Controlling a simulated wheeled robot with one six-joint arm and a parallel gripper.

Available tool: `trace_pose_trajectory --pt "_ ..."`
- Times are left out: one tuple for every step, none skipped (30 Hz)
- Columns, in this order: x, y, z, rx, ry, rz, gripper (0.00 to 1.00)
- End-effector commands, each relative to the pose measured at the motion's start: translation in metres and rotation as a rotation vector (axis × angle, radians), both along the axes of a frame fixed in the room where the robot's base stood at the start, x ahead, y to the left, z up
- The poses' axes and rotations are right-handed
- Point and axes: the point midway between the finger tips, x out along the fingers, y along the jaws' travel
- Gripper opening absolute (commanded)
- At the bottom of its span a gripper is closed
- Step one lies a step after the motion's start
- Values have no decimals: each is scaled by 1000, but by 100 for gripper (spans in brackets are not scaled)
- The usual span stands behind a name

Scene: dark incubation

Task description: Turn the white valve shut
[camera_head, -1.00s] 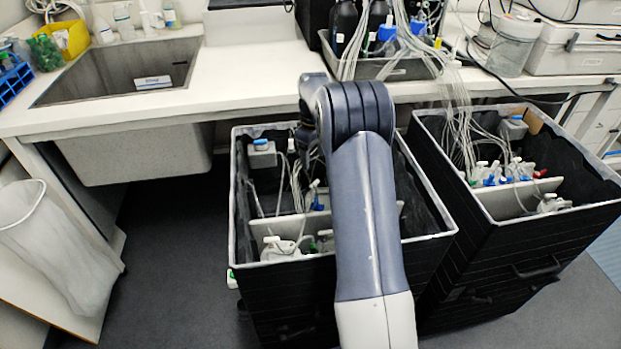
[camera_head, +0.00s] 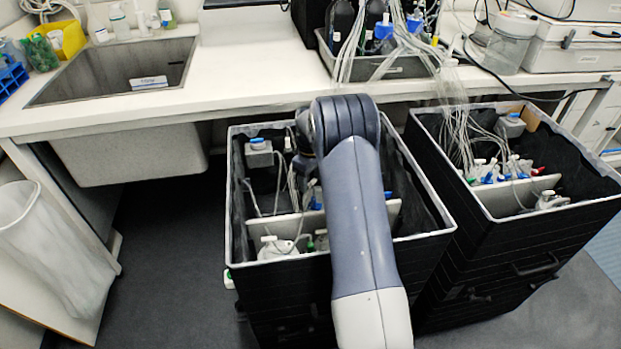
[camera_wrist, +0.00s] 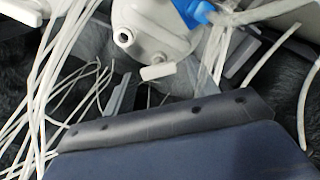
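In the wrist view a small white tab (camera_wrist: 157,72) sits just below a white container (camera_wrist: 150,28) with a blue cap (camera_wrist: 192,12); it may be the white valve, but I cannot be sure. Part of my gripper (camera_wrist: 165,125) fills the lower middle of that view, below the tab and apart from it in the picture. White tubes and small fittings show in that bin.
White tubing (camera_wrist: 45,85) hangs close at the left in the wrist view. A white divider (camera_head: 273,228) crosses the left bin. A second black bin (camera_head: 490,240) stands to the right. The bench (camera_head: 255,75) runs behind them, and open floor (camera_head: 170,260) lies to the left.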

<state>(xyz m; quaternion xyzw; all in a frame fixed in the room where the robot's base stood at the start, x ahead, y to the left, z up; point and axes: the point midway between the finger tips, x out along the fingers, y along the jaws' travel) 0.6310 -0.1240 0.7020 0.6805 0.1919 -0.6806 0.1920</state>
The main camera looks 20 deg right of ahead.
Motion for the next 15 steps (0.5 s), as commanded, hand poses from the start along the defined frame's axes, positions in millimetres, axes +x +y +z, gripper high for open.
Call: trace_pose_trajectory --pt "0 0 0 0 0 0 51" --pt "0 0 0 0 0 0 48" --pt "0 0 0 0 0 0 45" --pt "0 0 0 0 0 0 43" --pt "0 0 0 0 0 0 40" --pt "0 0 0 0 0 0 37" --pt "0 0 0 0 0 0 34" --pt "0 0 0 0 0 0 32" --pt "0 0 0 0 0 0 29" --pt "0 0 0 0 0 0 26" --pt "0 0 0 0 0 0 24" --pt "0 0 0 0 0 0 21" --pt "0 0 0 0 0 0 18" --pt "0 0 0 0 0 0 16" --pt "0 0 0 0 0 0 13"
